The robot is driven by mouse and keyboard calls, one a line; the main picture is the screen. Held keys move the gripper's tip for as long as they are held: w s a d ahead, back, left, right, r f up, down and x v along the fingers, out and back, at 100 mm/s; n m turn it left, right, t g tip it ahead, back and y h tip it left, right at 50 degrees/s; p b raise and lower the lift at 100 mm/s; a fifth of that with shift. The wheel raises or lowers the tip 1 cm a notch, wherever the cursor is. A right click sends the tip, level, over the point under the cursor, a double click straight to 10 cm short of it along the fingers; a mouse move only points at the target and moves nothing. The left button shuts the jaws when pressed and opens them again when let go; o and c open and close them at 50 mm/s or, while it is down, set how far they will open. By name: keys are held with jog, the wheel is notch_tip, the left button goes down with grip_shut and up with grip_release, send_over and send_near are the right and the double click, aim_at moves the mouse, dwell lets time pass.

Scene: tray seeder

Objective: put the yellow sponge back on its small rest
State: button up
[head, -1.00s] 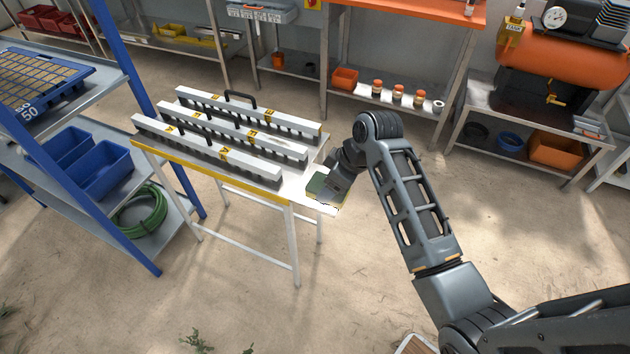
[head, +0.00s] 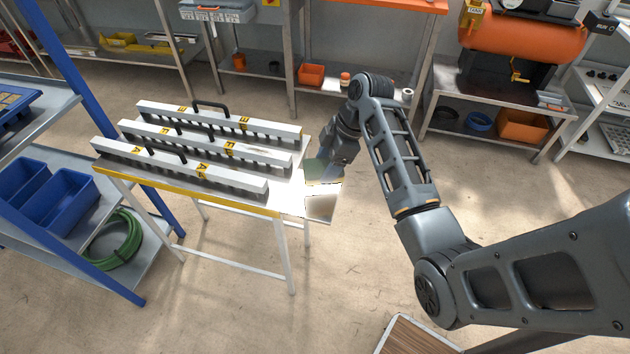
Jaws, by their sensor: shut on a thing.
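The sponge (head: 324,172), with a dull green top and a paler yellowish side, is at the right end of the white table. My gripper (head: 334,160) is shut on it from above; its fingertips are mostly hidden by its own body. A small greyish plate (head: 321,207), which looks like the rest, sticks out at the table's right end, just below the sponge in the picture. The sponge appears apart from this plate, but its exact height is hard to tell.
Three long white bars (head: 180,173) with black handles lie on the table (head: 285,203), left of my gripper. A blue-posted shelf (head: 95,110) with blue bins stands at left. Steel benches line the back.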

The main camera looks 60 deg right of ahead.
aim_at(317, 170)
jog(key=shift+w+a+f, duration=0.35)
jog(key=shift+a+f, duration=0.1)
jog(key=shift+a, duration=0.2)
jog(key=shift+w+a+f, duration=0.3)
jog(key=shift+a+f, duration=0.1)
jog(key=shift+a, duration=0.2)
jog(key=shift+f+p, duration=0.3)
jog(key=shift+f, duration=1.75)
jog(key=o, duration=0.9)
jog(key=shift+f, duration=0.1)
jog(key=shift+o, duration=0.2)
